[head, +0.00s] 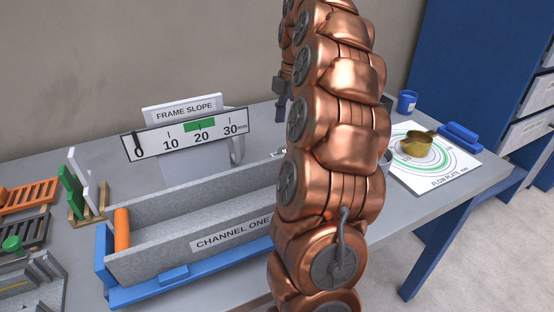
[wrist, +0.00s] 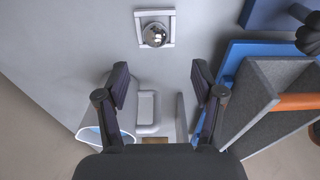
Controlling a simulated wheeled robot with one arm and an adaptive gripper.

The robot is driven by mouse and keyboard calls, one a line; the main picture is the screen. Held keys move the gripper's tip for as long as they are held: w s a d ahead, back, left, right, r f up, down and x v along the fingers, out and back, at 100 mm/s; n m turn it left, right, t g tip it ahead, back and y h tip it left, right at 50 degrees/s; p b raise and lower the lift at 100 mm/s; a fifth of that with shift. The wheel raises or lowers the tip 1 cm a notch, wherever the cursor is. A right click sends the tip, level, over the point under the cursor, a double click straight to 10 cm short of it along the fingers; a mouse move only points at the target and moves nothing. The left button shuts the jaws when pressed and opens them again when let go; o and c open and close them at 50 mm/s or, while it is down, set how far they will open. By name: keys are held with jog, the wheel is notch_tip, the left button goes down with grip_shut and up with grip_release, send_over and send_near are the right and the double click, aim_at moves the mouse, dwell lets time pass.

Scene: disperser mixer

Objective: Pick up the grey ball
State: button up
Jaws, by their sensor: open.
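The grey ball (wrist: 155,36) is small, shiny and metallic. It rests in a pale square holder (wrist: 141,30) on the grey table, near the top of the wrist view. My gripper (wrist: 160,78) is open and empty, its two dark fingers spread wide. In the wrist view the ball lies beyond the fingertips, roughly centred between them and apart from both. I cannot make out the ball in the head view, where my copper arm covers the middle of the table.
The grey trough marked CHANNEL ONE (head: 150,262) has a blue base and also shows in the wrist view (wrist: 262,95), right of my gripper. A brass pot (head: 416,146) stands on the FLOW PLATE sheet (head: 455,170). A blue cup (head: 407,102) is behind it.

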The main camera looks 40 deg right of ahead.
aim_at(284, 147)
jog(key=shift+w+f, duration=0.25)
jog(key=shift+f, duration=1.15)
jog(key=shift+w+a+f, duration=0.1)
jog(key=shift+f, duration=2.8)
jog(key=shift+c, duration=0.4)
grip_shut()
